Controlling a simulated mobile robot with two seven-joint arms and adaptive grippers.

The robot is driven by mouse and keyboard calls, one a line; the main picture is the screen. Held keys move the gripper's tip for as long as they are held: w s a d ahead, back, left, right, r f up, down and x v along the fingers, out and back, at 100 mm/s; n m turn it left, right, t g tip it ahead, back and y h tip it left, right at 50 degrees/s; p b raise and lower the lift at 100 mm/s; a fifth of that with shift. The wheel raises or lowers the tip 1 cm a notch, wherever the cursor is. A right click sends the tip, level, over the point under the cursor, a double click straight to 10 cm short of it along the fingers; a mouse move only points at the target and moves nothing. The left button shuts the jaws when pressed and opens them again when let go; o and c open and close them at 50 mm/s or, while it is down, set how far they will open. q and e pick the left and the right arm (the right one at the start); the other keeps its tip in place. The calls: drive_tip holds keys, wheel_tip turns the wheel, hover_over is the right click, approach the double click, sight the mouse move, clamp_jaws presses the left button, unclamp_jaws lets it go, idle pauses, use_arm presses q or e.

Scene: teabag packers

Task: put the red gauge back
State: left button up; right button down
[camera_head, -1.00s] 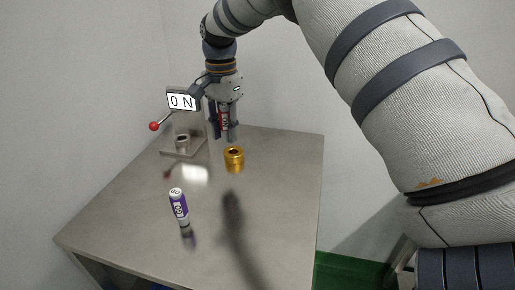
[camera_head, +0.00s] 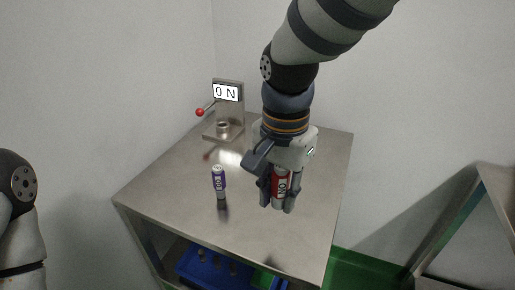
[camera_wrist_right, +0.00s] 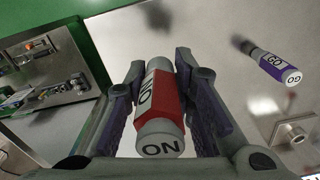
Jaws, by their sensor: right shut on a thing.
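My right gripper (camera_head: 279,205) is shut on the red gauge (camera_head: 283,184), a cylinder with a red band and grey ends, held upright above the table (camera_head: 180,200). In the right wrist view the gauge (camera_wrist_right: 158,105) lies between both fingers, with "NO" lettering on its band and end. A purple gauge (camera_head: 219,181) stands upright on the table to the left of the gripper; its "GO" end shows in the right wrist view (camera_wrist_right: 272,65). My left gripper is out of view.
A metal fixture (camera_head: 237,112) with an "0 N" sign, a red-knobbed lever (camera_head: 200,112) and a short round socket (camera_head: 223,127) stands at the table's back. A blue bin (camera_head: 205,268) sits below the tabletop. Another metal table (camera_head: 492,185) stands at the right.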

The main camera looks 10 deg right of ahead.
drive_tip(key=b, duration=0.2)
hover_over(276, 214)
drive_tip(key=s, duration=0.1)
drive_tip(key=f, duration=0.6)
drive_tip(key=shift+s+a+f, duration=0.15)
drive_tip(key=shift+s, duration=0.05)
drive_tip(key=shift+w+f, duration=0.45)
drive_tip(key=shift+w, duration=0.1)
wheel_tip(276, 214, down, 3)
drive_tip(key=shift+w+f, duration=0.15)
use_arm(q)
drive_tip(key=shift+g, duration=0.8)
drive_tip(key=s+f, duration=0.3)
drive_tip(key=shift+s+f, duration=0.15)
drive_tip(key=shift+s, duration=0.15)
use_arm(e)
drive_tip(key=c, duration=1.4)
unclamp_jaws()
drive_tip(key=shift+f, duration=0.1)
drive_tip(key=shift+o, duration=0.2)
